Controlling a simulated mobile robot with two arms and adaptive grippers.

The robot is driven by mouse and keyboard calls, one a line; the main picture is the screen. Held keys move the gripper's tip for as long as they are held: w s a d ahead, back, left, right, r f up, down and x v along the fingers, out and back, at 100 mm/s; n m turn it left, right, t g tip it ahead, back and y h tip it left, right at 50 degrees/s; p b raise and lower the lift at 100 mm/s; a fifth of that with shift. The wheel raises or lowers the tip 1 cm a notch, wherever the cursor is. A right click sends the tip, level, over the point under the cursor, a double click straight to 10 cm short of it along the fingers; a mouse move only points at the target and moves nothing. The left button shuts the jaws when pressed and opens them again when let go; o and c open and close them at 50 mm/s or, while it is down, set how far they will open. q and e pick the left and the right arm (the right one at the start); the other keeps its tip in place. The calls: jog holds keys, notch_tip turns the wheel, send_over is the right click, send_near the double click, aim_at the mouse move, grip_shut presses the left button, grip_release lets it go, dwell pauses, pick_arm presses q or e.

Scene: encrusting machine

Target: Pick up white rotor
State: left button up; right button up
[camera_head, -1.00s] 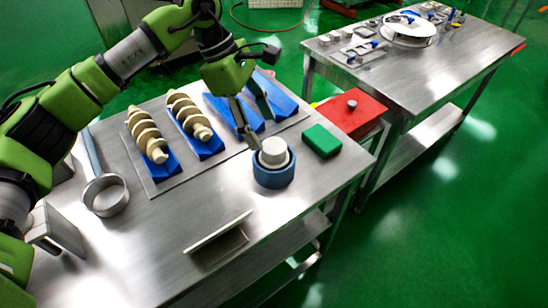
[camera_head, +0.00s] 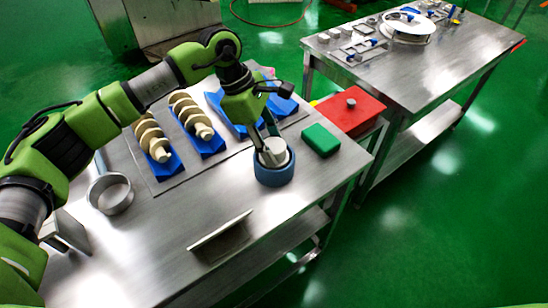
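A white cylindrical piece (camera_head: 275,156), which looks like the white rotor, sits in a blue ring-shaped holder (camera_head: 274,177) near the right side of the near table. It looks slightly tilted. My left gripper (camera_head: 265,147) points down, with its fingertips at the top of the white piece. One finger overlaps it in the picture; whether the fingers are closed on it is too small to tell. Two cream spiral screws (camera_head: 154,140) (camera_head: 191,116) lie on blue cradles on a flat metal plate (camera_head: 165,184). My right gripper is out of view.
A green block (camera_head: 321,140) stands just right of the blue holder. A red box (camera_head: 350,112) is beyond it. A metal ring with a handle (camera_head: 111,196) lies at left, and an angled metal plate (camera_head: 220,233) stands near the front. A second table (camera_head: 440,75) is behind at right.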

pick_arm(q)
grip_shut()
jog(key=shift+r, duration=0.15)
notch_tip(320, 180, up, 8)
jog(key=shift+r+b, duration=0.15)
jog(key=shift+b, duration=0.95)
jog(key=shift+r, duration=0.75)
